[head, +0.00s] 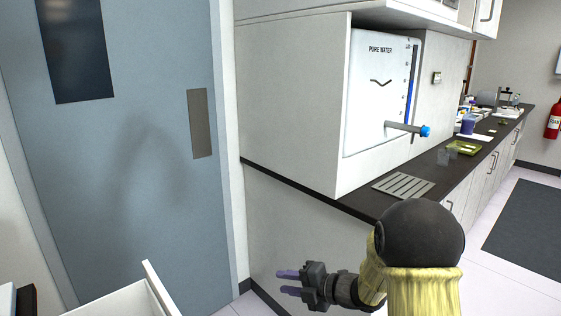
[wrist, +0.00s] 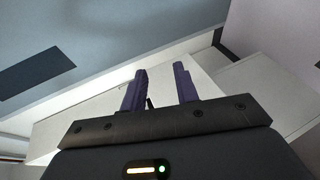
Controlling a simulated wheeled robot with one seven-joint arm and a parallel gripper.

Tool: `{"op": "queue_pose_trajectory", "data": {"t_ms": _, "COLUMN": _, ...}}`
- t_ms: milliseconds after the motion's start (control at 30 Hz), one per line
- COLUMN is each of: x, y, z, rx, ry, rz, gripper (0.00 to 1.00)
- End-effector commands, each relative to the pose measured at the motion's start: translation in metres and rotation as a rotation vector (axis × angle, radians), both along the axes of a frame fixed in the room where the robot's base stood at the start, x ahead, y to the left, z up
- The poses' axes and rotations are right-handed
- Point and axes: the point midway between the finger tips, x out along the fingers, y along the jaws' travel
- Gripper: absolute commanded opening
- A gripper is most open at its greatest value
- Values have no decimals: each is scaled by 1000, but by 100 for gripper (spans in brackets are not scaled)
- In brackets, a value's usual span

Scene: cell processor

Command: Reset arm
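My gripper (head: 286,282) is at the bottom middle of the head view, in front of the white side of the counter and right of an open white drawer. My arm comes in from the lower right in a yellow sleeve. In the wrist view the two purple fingers of my gripper (wrist: 160,88) stand apart with a gap between them. No object shows between them.
A blue-grey door (head: 140,150) fills the left. The open white drawer (head: 152,285) juts up at the lower left. A dark-topped counter (head: 345,203) runs to the back right below a pure water dispenser (head: 375,90).

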Motion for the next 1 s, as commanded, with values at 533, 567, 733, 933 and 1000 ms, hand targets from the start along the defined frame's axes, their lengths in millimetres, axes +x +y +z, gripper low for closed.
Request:
{"op": "queue_pose_trajectory", "data": {"t_ms": 533, "x": -26, "y": -108, "z": 136, "rx": 165, "ry": 639, "rz": -1043, "gripper": 30}}
{"op": "queue_pose_trajectory", "data": {"t_ms": 567, "x": -33, "y": -114, "z": 142, "rx": 186, "ry": 680, "rz": -1103, "gripper": 30}}
{"op": "queue_pose_trajectory", "data": {"t_ms": 733, "x": -84, "y": -138, "z": 171, "rx": 318, "ry": 917, "rz": -1426, "gripper": 30}}
{"op": "queue_pose_trajectory", "data": {"t_ms": 933, "x": -159, "y": -144, "z": 206, "rx": 483, "ry": 1214, "rz": -1781, "gripper": 30}}
{"op": "queue_pose_trajectory", "data": {"t_ms": 1000, "x": -183, "y": -142, "z": 215, "rx": 532, "ry": 1305, "rz": -1879, "gripper": 30}}
